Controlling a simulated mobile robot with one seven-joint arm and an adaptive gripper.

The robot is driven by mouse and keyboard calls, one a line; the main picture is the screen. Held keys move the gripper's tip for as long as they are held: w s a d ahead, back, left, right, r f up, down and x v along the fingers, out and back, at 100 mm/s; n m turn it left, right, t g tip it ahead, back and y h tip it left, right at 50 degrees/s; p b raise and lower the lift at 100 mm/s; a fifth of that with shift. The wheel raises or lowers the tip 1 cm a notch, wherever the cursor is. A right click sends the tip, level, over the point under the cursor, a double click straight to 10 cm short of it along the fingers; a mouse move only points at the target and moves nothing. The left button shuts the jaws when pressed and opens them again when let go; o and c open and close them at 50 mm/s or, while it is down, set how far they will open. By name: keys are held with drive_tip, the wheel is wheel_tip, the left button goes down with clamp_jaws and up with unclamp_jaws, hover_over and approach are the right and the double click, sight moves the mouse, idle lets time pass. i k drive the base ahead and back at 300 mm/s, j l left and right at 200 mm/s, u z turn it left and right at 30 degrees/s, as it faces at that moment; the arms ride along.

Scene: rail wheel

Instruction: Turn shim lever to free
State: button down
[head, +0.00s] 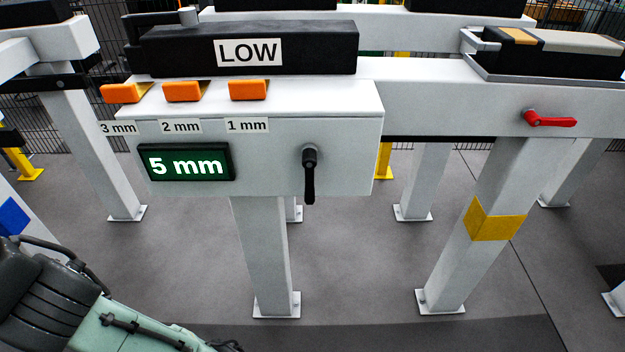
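A black lever (309,175) sits on the front face of the white shim box (270,160), right of the green display. Its handle hangs straight down from a round hub. A red lever (550,119) is on the white beam at the right and points to the right. No readable label shows beside either lever, so I cannot tell which setting each one is at. My arm shows at the lower left, below the box and apart from both levers. My gripper's fingers are not visible.
A green display (186,162) reads "5 mm". Orange tabs (183,91) stick out above labels 3 mm, 2 mm and 1 mm. A black block (250,48) labelled "LOW" lies on top. White legs (265,255) stand below. Space in front of the box looks clear.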

sight(309, 158)
drive_tip(key=k+j, duration=0.15)
drive_tip(key=j, duration=0.15)
drive_tip(key=k+j, duration=0.15)
drive_tip(key=j, duration=0.2)
drive_tip(key=k+j, duration=0.1)
drive_tip(key=j, duration=0.2)
drive_tip(key=k+j, duration=0.15)
drive_tip(key=j, duration=0.15)
drive_tip(key=z, duration=0.05)
